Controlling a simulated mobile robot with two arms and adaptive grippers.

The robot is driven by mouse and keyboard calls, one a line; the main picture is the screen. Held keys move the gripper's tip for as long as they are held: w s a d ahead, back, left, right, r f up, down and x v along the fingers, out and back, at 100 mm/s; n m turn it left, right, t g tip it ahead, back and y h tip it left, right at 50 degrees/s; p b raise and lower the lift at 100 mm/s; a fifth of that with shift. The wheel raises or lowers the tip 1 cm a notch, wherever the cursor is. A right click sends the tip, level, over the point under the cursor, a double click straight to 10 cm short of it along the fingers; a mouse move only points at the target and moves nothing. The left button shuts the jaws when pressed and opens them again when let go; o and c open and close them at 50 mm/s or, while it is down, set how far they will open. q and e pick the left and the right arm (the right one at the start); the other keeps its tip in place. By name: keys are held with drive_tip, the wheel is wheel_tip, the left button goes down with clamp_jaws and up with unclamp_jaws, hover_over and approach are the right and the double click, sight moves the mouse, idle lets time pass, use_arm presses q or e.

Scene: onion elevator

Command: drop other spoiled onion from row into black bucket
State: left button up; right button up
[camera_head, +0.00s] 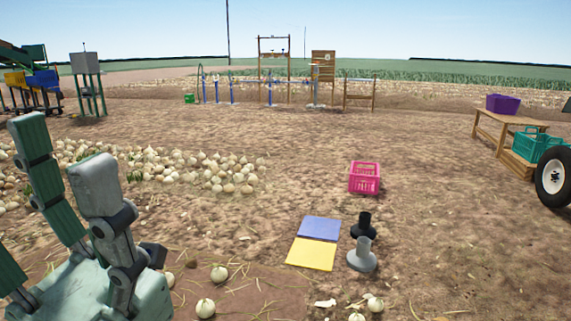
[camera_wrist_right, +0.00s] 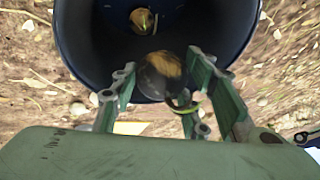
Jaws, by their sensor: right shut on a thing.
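In the right wrist view the black bucket (camera_wrist_right: 88,40) opens in front of my right gripper (camera_wrist_right: 165,88), its dark inside filling the upper middle. My right gripper is shut on a spoiled onion (camera_wrist_right: 163,66), brown with a dark grey patch, held at the bucket's mouth. Another onion (camera_wrist_right: 142,20) lies inside the bucket. In the head view my left gripper (camera_head: 62,150) is at the lower left, its fingers pointing up and spread apart, empty. The bucket and my right gripper are not seen in the head view.
Several onions lie on the soil at the front, one (camera_head: 205,308) near my left gripper. A blue mat (camera_head: 319,228), yellow mat (camera_head: 311,255), black stand (camera_head: 364,225), grey stand (camera_head: 362,257) and pink crate (camera_head: 364,178) are on the ground. An onion pile (camera_head: 215,172) lies left. A wheel (camera_head: 555,178) stands right.

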drive_tip(key=shift+f, duration=0.2)
drive_tip(key=o, duration=1.3)
